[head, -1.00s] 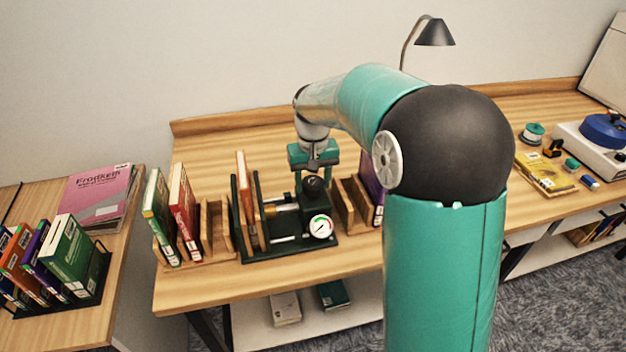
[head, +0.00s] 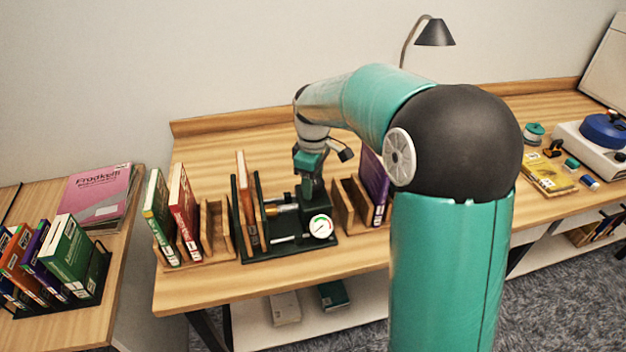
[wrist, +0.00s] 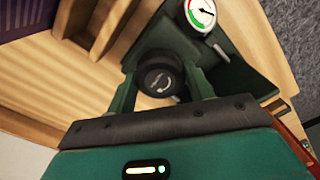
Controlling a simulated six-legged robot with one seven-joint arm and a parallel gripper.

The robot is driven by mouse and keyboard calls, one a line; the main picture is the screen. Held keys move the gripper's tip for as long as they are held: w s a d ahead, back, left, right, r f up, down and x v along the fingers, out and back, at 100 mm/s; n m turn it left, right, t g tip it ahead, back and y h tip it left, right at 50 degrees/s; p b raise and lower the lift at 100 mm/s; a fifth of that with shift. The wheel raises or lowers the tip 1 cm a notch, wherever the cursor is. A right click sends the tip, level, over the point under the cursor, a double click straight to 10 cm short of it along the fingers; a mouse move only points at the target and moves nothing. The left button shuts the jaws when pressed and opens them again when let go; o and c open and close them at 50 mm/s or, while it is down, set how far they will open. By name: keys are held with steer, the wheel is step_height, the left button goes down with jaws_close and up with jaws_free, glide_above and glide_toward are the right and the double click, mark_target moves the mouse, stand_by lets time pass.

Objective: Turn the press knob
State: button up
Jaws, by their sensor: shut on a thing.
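The press (head: 290,247) is a dark green frame on the wooden table, with a brass screw (head: 284,208) and an upright book clamped at its left end. Its black press knob (wrist: 158,78) shows in the wrist view, with a white curved arrow on its face. My gripper (wrist: 160,88) is shut on the knob, one finger on each side. In the head view my gripper (head: 313,185) hides the knob. The press's round gauge (head: 321,227) has green and red bands; it also shows in the wrist view (wrist: 200,14).
A wooden rack with green and red books (head: 180,222) stands left of the press. Another rack (head: 347,205) with a purple book stands close on the right. A lamp (head: 434,34) stands behind. The table behind the press is largely clear.

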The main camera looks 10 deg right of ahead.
steer(key=n, duration=0.4)
steer(key=shift+w+r+n, duration=0.1)
steer(key=shift+n, duration=0.2)
steer(key=n, duration=0.3)
steer(key=shift+n, duration=0.3)
steer(key=n, duration=0.4)
steer(key=shift+n, duration=0.3)
steer(key=n, duration=0.3)
steer(key=shift+n, duration=0.3)
steer(key=n, duration=0.8)
steer(key=shift+n, duration=3.6)
steer(key=shift+d+f+n, duration=0.1)
steer(key=shift+f+n, duration=0.1)
steer(key=shift+n, duration=0.4)
